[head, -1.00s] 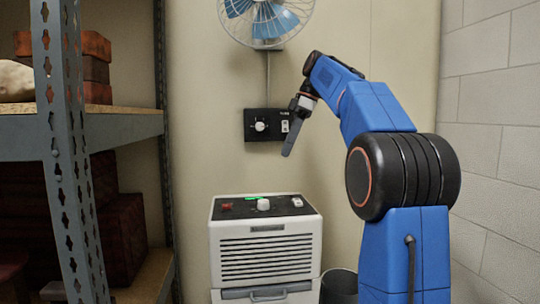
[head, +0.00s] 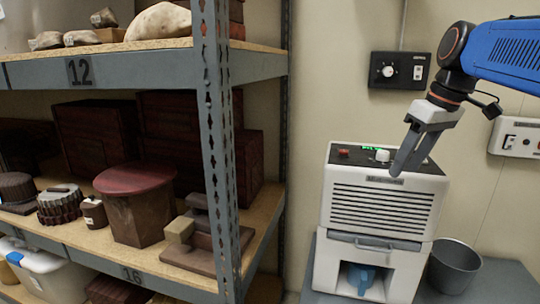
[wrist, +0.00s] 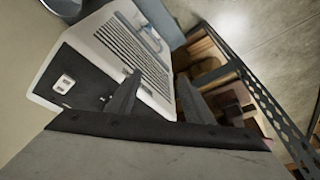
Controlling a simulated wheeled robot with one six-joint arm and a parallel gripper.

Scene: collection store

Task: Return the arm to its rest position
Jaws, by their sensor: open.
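My blue arm (head: 505,50) reaches in from the upper right of the head view. My gripper (head: 405,160) points down in front of the top of a white dehumidifier-like machine (head: 340,200). Its grey fingers are apart and hold nothing. In the wrist view my gripper (wrist: 155,95) shows two dark fingers with a gap between them, and the machine (wrist: 90,60) lies beyond them. Whether the fingers touch the machine cannot be told.
A metal shelf (head: 150,70) with boxes and stones stands at the left. A dark bin (head: 453,268) stands right of the machine. A black control box (head: 398,70) and a white switch panel (head: 518,138) are on the wall.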

